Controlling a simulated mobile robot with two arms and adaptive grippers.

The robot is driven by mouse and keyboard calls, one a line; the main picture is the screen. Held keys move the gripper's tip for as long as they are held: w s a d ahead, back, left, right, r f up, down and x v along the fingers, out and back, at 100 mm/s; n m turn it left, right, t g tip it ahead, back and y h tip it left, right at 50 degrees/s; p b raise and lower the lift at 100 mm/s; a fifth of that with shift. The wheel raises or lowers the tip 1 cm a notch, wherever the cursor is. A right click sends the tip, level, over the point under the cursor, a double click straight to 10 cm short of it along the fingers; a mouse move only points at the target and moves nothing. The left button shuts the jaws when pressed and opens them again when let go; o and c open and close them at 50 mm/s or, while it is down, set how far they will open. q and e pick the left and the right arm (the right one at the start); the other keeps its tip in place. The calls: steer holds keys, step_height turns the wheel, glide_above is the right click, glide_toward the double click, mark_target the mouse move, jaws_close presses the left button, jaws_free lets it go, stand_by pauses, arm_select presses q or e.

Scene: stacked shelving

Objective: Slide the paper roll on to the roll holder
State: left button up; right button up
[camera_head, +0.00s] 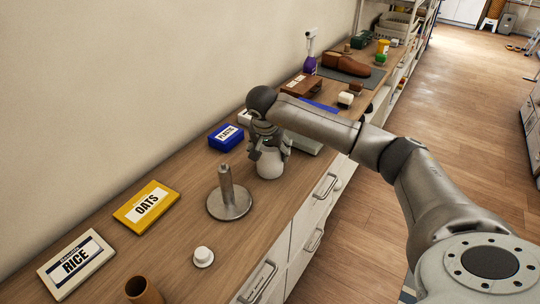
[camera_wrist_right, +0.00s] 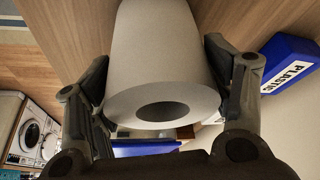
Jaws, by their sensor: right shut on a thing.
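The white paper roll (camera_head: 269,165) stands upright at the counter, behind and to the right of the roll holder in the head view. My right gripper (camera_head: 270,146) is shut on its upper part from above. In the right wrist view the roll (camera_wrist_right: 160,62) sits between the two fingers of the gripper (camera_wrist_right: 158,85), its hollow core facing the camera. The roll holder (camera_head: 228,194) is a grey metal post on a round base, standing empty on the counter. I cannot tell whether the roll's lower end touches the wood. My left gripper is not in view.
A blue plastic box (camera_head: 226,136) lies behind the holder; yellow oats (camera_head: 146,206) and white rice (camera_head: 76,264) boxes lie at left. A white knob-like piece (camera_head: 203,257) and a brown cup (camera_head: 143,291) stand at the front. Bare wood surrounds the holder.

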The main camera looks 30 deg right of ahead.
steer(key=shift+r, duration=0.15)
steer(key=shift+r+b, duration=0.35)
steer(key=shift+r, duration=0.2)
steer(key=v, duration=0.2)
steer(key=s+b+v, duration=0.1)
steer(key=v, duration=0.4)
steer(key=shift+s+r+b, duration=0.15)
steer(key=shift+s+b, duration=0.15)
steer(key=shift+s, duration=0.1)
steer(key=s+a+r, duration=0.4)
steer(key=s+r, duration=0.1)
steer(key=s, duration=0.4)
steer(key=shift+f, duration=0.1)
